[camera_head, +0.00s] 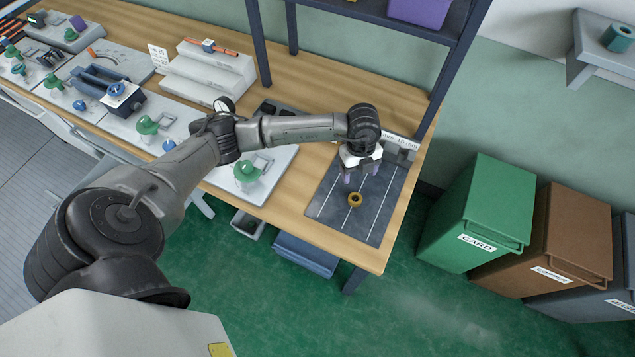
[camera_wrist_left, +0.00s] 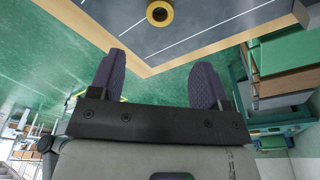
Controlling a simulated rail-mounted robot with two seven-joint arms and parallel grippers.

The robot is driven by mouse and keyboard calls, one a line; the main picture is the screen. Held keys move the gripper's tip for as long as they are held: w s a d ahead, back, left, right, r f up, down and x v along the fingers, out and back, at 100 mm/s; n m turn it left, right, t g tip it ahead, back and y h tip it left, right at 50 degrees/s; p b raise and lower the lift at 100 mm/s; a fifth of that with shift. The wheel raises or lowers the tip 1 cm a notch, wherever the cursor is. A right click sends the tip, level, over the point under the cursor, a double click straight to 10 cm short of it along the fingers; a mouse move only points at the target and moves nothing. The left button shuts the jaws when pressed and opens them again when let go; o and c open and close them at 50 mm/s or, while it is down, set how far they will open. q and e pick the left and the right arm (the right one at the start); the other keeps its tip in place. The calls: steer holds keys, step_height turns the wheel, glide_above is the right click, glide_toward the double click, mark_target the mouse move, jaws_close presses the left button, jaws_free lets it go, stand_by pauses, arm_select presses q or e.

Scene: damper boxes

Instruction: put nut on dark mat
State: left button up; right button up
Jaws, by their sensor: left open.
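The nut is a yellow-brown ring (camera_head: 355,199) lying on the dark mat (camera_head: 377,213), near the mat's middle, on or beside a white line. In the left wrist view the nut (camera_wrist_left: 159,13) shows at the top edge, partly cut off, on the dark mat (camera_wrist_left: 207,14). My left gripper (camera_head: 357,177) is over the mat, just behind the nut in the head view. Its purple fingers (camera_wrist_left: 158,75) are apart with nothing between them. The nut is clear of the fingers. My right gripper is not in view.
The mat lies at the right end of the wooden table (camera_head: 402,215). A grey block with a label (camera_head: 402,145) stands at the mat's back edge. White boards with green-knobbed parts (camera_head: 247,171) lie to the left. Green (camera_head: 478,213) and brown (camera_head: 550,240) bins stand on the floor to the right.

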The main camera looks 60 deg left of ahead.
arm_select(q)
steer(key=s+d+r+m+t+h, duration=0.1)
steer(key=d+m+h, duration=0.1)
steer(key=d+h, duration=0.45)
steer(key=s+d+r+m+t+h, duration=0.1)
steer(key=d+h, duration=0.2)
steer(key=d, duration=0.7)
steer(key=d+r+n+t+h, duration=0.35)
steer(key=r+n+t, duration=0.45)
steer(key=r+t, duration=0.4)
steer(key=s+a+f+n+y, duration=0.7)
steer(key=a+f+n+y, duration=0.45)
steer(key=n+y, duration=0.45)
steer(key=s+f+m+g, duration=0.1)
steer(key=s+f+g, duration=0.2)
steer(key=s+g, duration=0.2)
steer(key=s+d+f+m+g+h, duration=0.1)
steer(key=s+f+g, duration=0.3)
steer(key=s, duration=0.8)
steer(key=shift+s+d+g, duration=0.2)
steer(key=shift+s+g, duration=0.05)
steer(key=shift+g, duration=0.25)
steer(key=shift+f, duration=0.15)
